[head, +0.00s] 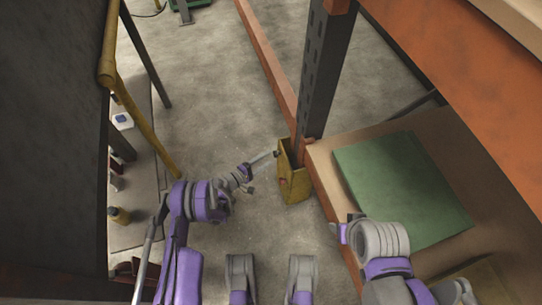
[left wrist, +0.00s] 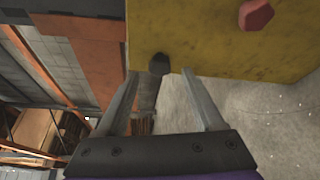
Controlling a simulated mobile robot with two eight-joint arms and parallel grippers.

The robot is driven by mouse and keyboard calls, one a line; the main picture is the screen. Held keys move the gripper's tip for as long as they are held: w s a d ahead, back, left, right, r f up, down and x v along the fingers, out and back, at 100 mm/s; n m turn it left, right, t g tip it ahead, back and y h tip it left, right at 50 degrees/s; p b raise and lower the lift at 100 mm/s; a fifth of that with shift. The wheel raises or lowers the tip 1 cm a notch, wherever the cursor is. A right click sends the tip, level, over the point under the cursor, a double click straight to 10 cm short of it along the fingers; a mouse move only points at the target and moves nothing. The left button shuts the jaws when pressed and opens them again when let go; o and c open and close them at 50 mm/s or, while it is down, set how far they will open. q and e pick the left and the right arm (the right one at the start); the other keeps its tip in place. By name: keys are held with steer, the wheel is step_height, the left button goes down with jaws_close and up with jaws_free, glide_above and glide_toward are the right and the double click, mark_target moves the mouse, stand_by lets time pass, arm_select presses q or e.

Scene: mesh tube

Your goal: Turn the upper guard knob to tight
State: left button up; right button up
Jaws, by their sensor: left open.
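A yellow guard (head: 294,180) stands at the foot of the dark rack upright. A dark knob (head: 277,153) shows at its upper left edge, and a red knob (head: 283,182) sits lower on its face. My left gripper (head: 272,156) reaches in from the left, its tips close to the dark knob. In the left wrist view, the open fingers (left wrist: 160,74) lie on either side of the dark knob (left wrist: 159,64); contact cannot be told. The yellow guard (left wrist: 210,40) and red knob (left wrist: 257,14) fill the upper right there. My right arm shows at lower right; its fingers do not show.
An orange-edged shelf with a green sheet (head: 400,185) lies right of the guard. A yellow rail (head: 145,120) and a ledge with a bottle (head: 118,215) stand at the left. Bare concrete floor (head: 215,110) lies between.

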arm_select(q)
steer(key=p+v, duration=0.1)
steer(key=v, duration=0.6)
steer(key=shift+s+a, duration=0.1)
